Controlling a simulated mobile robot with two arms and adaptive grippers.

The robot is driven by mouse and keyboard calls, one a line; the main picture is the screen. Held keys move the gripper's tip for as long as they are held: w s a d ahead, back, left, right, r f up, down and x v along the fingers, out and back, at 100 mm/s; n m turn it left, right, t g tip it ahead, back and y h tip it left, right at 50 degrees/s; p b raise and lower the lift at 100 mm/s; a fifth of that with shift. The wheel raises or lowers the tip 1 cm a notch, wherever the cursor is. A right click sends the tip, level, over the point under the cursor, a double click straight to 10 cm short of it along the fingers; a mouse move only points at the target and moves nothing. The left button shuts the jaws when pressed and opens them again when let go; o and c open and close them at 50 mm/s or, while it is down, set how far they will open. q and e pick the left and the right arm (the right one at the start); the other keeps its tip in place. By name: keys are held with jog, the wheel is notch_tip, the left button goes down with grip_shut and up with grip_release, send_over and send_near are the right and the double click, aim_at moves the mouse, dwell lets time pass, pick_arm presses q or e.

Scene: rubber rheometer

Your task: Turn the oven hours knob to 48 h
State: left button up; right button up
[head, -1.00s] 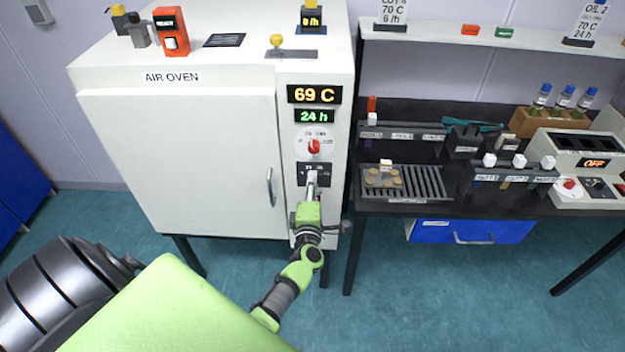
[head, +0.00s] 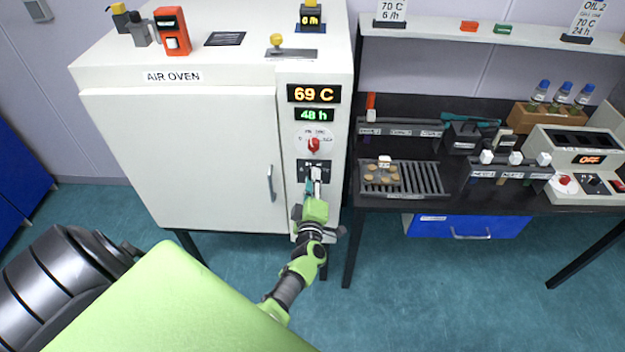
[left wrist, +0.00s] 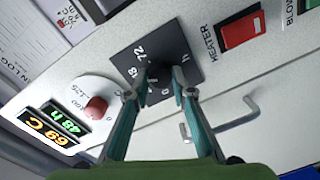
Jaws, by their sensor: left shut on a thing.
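The oven hours knob (left wrist: 162,78) is a dark knob on a black plate marked with hour numbers, in the left wrist view. The plate (head: 303,170) also shows on the oven's front panel in the head view, where the knob is largely hidden. My left gripper (left wrist: 160,88) has its two fingers on either side of the knob and is shut on it; it also shows in the head view (head: 316,180). The green hours display (head: 314,115) reads 48 h. My right gripper is not in view.
The red temperature knob (head: 314,145) sits just above, under the orange 69 C display (head: 314,93). The oven door handle (head: 270,183) is to the left. A red heater switch (left wrist: 240,30) lies close to the hours plate.

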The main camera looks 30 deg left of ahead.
pick_arm(q)
jog(key=o, duration=1.1)
